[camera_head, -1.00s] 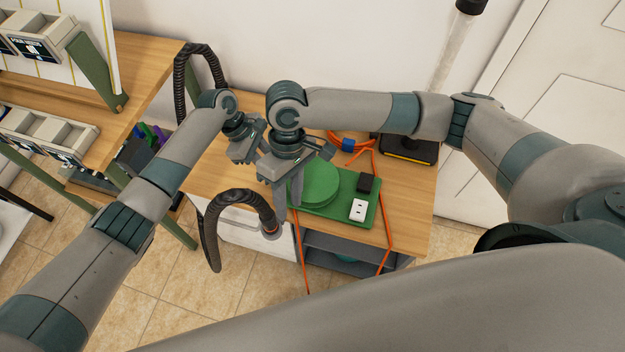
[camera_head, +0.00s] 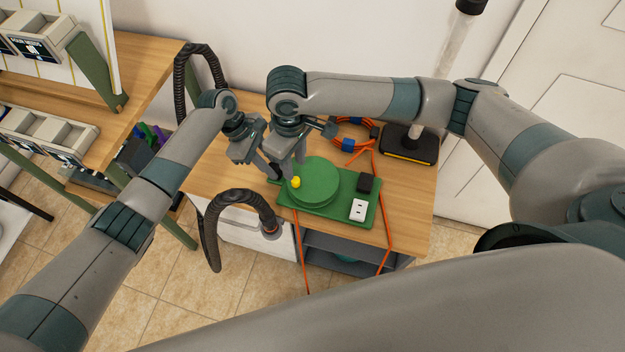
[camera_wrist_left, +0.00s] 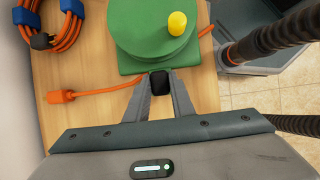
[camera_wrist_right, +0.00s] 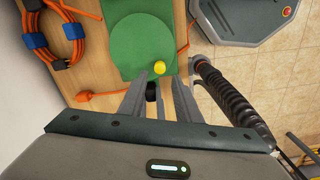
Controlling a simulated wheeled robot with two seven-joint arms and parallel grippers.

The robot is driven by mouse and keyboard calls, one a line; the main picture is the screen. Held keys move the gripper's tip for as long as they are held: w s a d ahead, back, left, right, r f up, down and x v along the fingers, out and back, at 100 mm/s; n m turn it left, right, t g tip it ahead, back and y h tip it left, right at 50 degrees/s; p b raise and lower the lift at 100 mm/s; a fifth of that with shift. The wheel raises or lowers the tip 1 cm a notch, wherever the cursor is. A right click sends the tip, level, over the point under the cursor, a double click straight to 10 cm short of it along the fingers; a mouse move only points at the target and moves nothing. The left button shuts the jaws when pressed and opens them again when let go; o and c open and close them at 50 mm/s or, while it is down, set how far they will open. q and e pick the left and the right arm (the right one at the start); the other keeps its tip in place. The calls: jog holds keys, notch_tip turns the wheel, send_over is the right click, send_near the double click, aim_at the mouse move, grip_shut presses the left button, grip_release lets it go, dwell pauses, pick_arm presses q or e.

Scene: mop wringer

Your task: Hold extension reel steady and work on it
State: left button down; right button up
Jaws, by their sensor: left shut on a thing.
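The extension reel has a green disc (camera_head: 315,180) on a green base (camera_head: 340,212), with a yellow knob (camera_head: 296,182) on the disc's left side. A black block (camera_head: 365,183) and a white socket (camera_head: 357,210) sit on the base's right part. My left gripper (camera_head: 273,174) is shut on a black grip (camera_wrist_left: 159,82) at the base's edge, as the left wrist view shows. My right gripper (camera_wrist_right: 157,88) is open, its fingers above and apart from the disc beside the yellow knob, which also shows in the right wrist view (camera_wrist_right: 159,67). The two grippers are close together.
A coiled orange cable (camera_head: 349,133) with blue ties lies behind the reel on the wooden table (camera_head: 408,205). A black-based stand (camera_head: 409,144) is at the back right. A dark ribbed hose (camera_head: 210,225) arches at the table's front left. Shelving stands left.

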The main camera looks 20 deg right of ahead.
aim_at(295, 180)
jog(key=shift+f, duration=3.4)
jog(key=m, duration=0.5)
jog(key=shift+s, duration=0.1)
jog(key=m, duration=0.5)
jog(key=shift+c, duration=0.4)
